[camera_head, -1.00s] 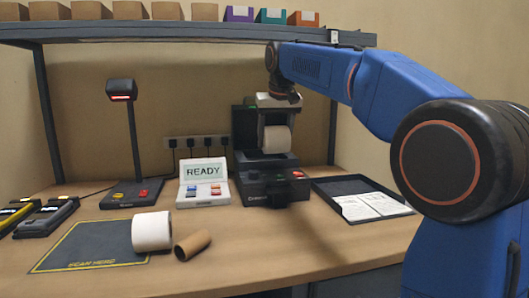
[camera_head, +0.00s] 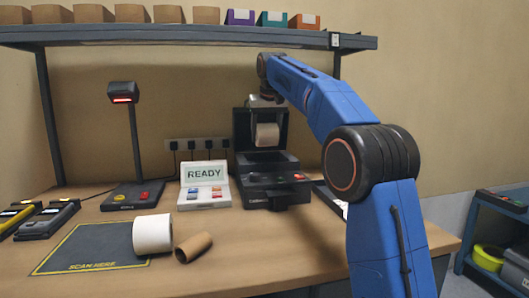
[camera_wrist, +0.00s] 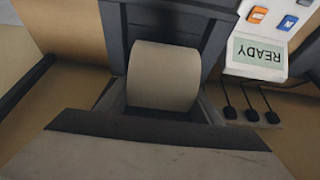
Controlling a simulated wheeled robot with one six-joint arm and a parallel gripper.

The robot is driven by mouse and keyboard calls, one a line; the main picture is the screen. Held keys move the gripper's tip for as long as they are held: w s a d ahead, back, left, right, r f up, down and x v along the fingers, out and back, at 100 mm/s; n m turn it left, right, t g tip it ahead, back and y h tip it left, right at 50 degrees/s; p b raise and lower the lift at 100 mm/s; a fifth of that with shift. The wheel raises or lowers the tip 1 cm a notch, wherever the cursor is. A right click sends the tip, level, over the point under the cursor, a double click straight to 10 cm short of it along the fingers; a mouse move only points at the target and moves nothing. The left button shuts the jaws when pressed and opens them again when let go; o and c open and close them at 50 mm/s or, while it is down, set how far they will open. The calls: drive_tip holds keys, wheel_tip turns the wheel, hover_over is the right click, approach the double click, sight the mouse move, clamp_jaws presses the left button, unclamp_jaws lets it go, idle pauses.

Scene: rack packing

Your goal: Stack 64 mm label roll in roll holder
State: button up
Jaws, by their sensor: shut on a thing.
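A pale label roll (camera_head: 267,137) hangs below my gripper (camera_head: 266,118), inside the open upper part of the black printer (camera_head: 275,188). My gripper is shut on this roll, and its fingers are hard to make out. In the wrist view the roll (camera_wrist: 163,75) shows in front of the printer's dark frame (camera_wrist: 165,22). Whether it touches the holder inside the printer cannot be told.
A panel reading READY (camera_head: 204,185) stands left of the printer. A scanner on a post (camera_head: 128,140) is further left. A shelf (camera_head: 190,36) with boxes spans above my gripper. A black tray (camera_head: 322,192) is mostly hidden by my arm. The table front is clear.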

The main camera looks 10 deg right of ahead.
sight(267, 124)
drive_tip(key=shift+w, duration=0.6)
drive_tip(key=shift+f, duration=2.25)
drive_tip(key=shift+s+x, duration=0.25)
drive_tip(key=shift+x, duration=0.95)
drive_tip(key=shift+f, duration=0.35)
drive_tip(key=o, duration=1.3)
drive_tip(key=shift+f, duration=0.1)
drive_tip(key=shift+r, duration=0.4)
drive_tip(key=v, duration=1.2)
drive_tip(key=shift+f, duration=0.1)
